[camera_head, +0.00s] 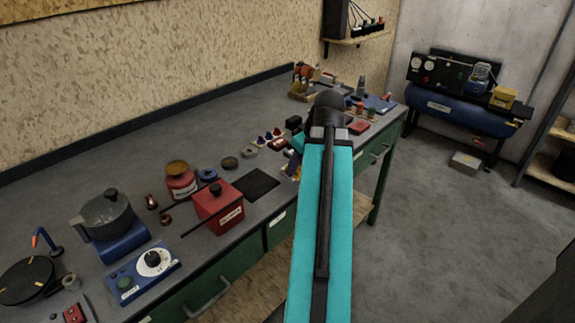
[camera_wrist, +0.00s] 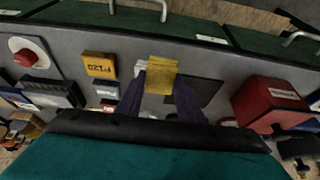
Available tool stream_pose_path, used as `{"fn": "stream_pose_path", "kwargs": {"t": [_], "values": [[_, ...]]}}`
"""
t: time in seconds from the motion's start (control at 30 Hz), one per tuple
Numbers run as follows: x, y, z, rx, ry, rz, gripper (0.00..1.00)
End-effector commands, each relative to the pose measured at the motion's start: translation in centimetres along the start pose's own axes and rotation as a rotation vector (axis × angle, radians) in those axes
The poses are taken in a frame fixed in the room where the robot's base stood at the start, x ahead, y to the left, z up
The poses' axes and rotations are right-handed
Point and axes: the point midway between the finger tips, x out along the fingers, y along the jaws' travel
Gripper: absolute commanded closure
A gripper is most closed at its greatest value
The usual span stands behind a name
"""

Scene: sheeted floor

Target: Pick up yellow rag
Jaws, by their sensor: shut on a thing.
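The yellow rag (camera_wrist: 161,76) is a small folded yellow piece in the wrist view, held between the two dark fingers of my gripper (camera_wrist: 161,88). My gripper is shut on it. The rag is over or near the front part of the grey workbench, and I cannot tell whether it still touches the top. In the head view my teal arm hides most of the gripper, and only a small bit of yellow shows beside it.
A yellow block marked 120 (camera_wrist: 100,66) lies near the gripper. A red box (camera_head: 216,205) and a black mat (camera_head: 255,184) are on the workbench (camera_head: 135,160). A pot (camera_head: 107,214) stands farther left. Open floor (camera_head: 450,230) is at the right.

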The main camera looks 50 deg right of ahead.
Motion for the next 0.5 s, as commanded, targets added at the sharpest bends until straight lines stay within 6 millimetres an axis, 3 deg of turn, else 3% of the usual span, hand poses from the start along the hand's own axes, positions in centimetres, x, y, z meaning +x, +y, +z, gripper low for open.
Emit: {"fn": "stream_pose_path", "kwargs": {"t": [0.5], "values": [[-0.8,-0.4,1.8,0.000,0.000,-0.001,0.89]]}}
